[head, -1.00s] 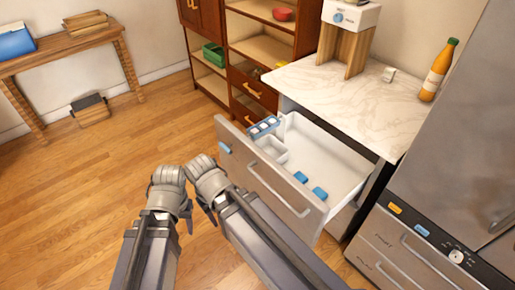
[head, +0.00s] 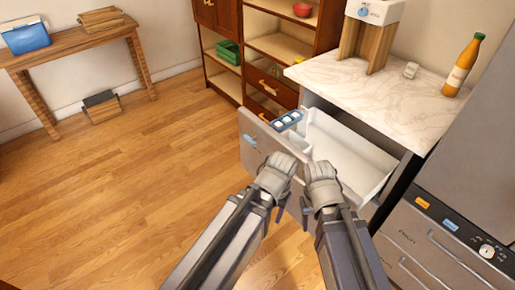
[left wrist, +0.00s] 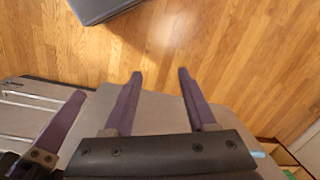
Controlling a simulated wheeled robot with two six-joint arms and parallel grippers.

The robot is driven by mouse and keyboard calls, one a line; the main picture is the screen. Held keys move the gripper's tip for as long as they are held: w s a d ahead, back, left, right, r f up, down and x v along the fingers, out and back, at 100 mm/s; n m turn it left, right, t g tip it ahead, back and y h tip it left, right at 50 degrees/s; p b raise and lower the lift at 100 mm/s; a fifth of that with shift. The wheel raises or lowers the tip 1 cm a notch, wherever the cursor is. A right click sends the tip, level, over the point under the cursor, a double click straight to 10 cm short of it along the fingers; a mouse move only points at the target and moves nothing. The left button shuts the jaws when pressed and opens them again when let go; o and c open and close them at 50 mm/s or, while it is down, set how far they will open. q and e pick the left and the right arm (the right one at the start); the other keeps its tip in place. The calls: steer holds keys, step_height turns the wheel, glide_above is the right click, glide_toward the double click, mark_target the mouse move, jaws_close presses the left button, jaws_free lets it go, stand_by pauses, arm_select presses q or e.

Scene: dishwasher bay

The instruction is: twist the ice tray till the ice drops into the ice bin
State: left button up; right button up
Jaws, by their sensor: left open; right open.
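The ice tray (head: 288,121) is blue with white ice cubes in it and sits at the far left corner of the pulled-out drawer (head: 345,138). A small white compartment, perhaps the ice bin (head: 299,144), lies just in front of it, partly hidden by my left arm. My left gripper (head: 277,172) is at the drawer front, short of the tray. Its two purple fingers (left wrist: 158,82) are spread and empty in the left wrist view. My right gripper (head: 322,176) is beside it on the right, open, covering part of the drawer front; its fingertips are hidden in the head view.
A marble counter (head: 370,95) carries a dispenser (head: 372,11) and an orange bottle (head: 462,66). A grey fridge (head: 470,160) stands right, a wooden shelf (head: 325,40) behind. The wooden floor (head: 130,190) to the left is free.

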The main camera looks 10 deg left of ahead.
arm_select(q)
steer(key=w+a+f+n+t+h+b, duration=0.1)
steer(key=w+a+f+b, duration=0.15)
steer(key=f+b, duration=0.9)
steer(key=w+a+f+n+b, duration=0.2)
steer(key=a+f+b, duration=0.2)
steer(key=f+b, duration=0.7)
steer(key=n+t+y+b, duration=0.3)
steer(key=n+t+b, duration=0.4)
steer(key=n+t, duration=1.35)
glide_toward(250, 141)
steer(key=w+r+n+g, duration=0.1)
steer(key=w+g, duration=0.1)
steer(key=w, duration=0.1)
steer(key=shift+a+p+x, duration=0.1)
steer(key=shift+p+x, duration=0.2)
steer(key=shift+x, duration=1.6)
steer(key=shift+a+p+x, duration=0.15)
steer(key=shift+p+x, duration=0.1)
steer(key=shift+x, duration=1.65)
steer(key=shift+s, duration=0.1)
steer(key=shift+c, duration=0.2)
jaws_close()
